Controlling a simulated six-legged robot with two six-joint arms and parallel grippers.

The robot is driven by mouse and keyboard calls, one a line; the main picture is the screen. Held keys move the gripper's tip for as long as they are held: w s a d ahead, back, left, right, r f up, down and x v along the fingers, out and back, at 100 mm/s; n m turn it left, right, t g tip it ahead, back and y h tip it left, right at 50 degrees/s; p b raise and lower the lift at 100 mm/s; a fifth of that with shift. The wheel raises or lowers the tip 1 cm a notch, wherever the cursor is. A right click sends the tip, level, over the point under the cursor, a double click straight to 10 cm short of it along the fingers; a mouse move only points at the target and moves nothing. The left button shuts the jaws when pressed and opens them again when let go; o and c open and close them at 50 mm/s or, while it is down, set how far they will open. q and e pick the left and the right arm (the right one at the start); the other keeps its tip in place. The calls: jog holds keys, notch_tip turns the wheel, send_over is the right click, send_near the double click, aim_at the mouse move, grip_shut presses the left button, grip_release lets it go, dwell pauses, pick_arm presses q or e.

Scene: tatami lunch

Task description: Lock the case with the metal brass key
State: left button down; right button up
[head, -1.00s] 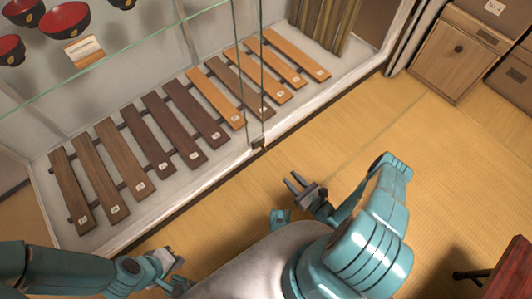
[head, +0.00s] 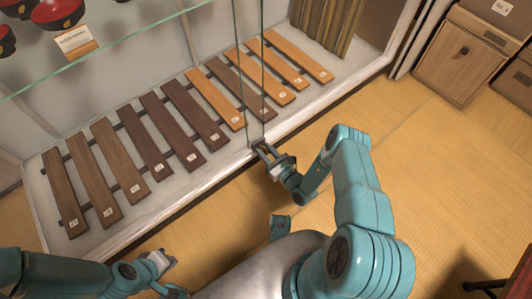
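The glass display case (head: 150,226) fills the upper left of the head view. Its glass door edges (head: 250,70) meet at the front, above the white sill. My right gripper (head: 264,152) is at the foot of these edges, by the small dark lock area, which it now largely covers. I cannot tell whether its fingers are open or shut, or whether they touch the lock. I cannot make out a brass key in this view. My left gripper (head: 164,262) is low at the left, in front of the case and away from the lock; its fingers are too unclear to judge.
Inside the case lie several wooden slats (head: 147,148), with red and black bowls (head: 57,12) and a small card (head: 76,42) on a glass shelf above. Wooden cabinets (head: 456,55) stand at the upper right.

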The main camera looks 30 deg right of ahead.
jog(key=shift+w, duration=0.1)
grip_shut()
pick_arm(q)
jog(key=shift+f, duration=0.1)
pick_arm(e)
jog(key=shift+m, duration=0.4)
jog(key=m, duration=0.4)
jog(key=shift+b, duration=0.3)
jog(key=m, duration=0.4)
jog(key=shift+f+b, duration=0.1)
jog(key=shift+b, duration=0.25)
jog(key=m, duration=0.4)
jog(key=shift+m+b, duration=0.35)
jog(key=shift+m, duration=0.05)
pick_arm(q)
jog(key=shift+w+a+f+t+b, duration=0.2)
jog(key=shift+w+f+t+b, duration=0.15)
jog(key=shift+w+f, duration=0.75)
pick_arm(e)
jog(key=shift+m, duration=2.1)
pick_arm(q)
jog(key=shift+s+f, duration=0.1)
